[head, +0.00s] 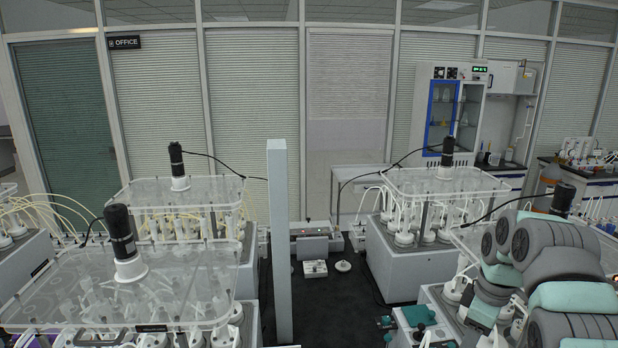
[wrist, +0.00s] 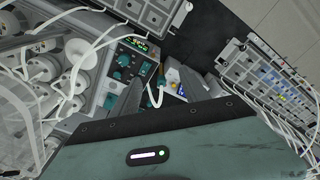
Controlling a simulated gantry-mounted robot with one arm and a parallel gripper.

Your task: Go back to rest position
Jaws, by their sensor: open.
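My arm (head: 545,265), teal and dark grey, reaches in at the right of the head view, over the right-hand reactor bench. I cannot make out the gripper's fingertips there. In the wrist view my gripper (wrist: 168,92) shows two grey fingers spread apart beyond its teal body, with nothing seen between them in its grasp. Beyond the fingers is a control unit (wrist: 125,65) with teal knobs and a small lit display. A white cable (wrist: 157,97) loops close to the fingers.
Reactor benches with clear covers stand at front left (head: 120,290), back left (head: 175,193) and back right (head: 445,181), each topped by a black motor. A pale upright post (head: 279,240) stands mid-view. White bottles and tubes (wrist: 75,80) crowd the wrist view's left. Dark floor (head: 330,300) lies between the benches.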

